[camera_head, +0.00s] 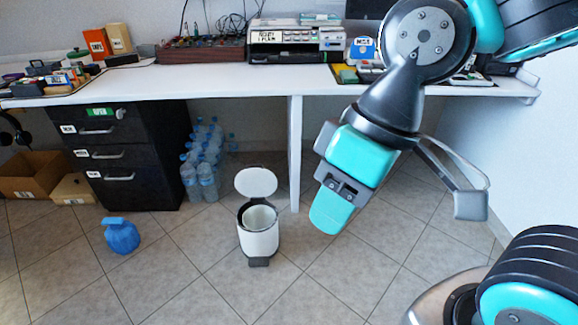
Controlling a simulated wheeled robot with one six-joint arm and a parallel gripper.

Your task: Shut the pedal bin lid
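The white pedal bin (259,238) stands on the tiled floor in front of the desk, left of the picture's centre. Its round white lid (256,182) is raised and leans back over the rear rim, so the inner bucket (259,217) shows from above. The dark pedal (259,262) sticks out at the bottom front. My gripper (332,208) is in the air to the right of the bin, pointing down and left, apart from the lid. I see nothing held in it, but the view does not show whether its fingers are open or shut.
A white desk (220,82) spans the back, with a support panel (295,150) behind the bin. Dark drawers (125,155) and several plastic bottles (205,165) stand to the left. A blue jug (121,236) sits on the floor at left. The floor before the bin is clear.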

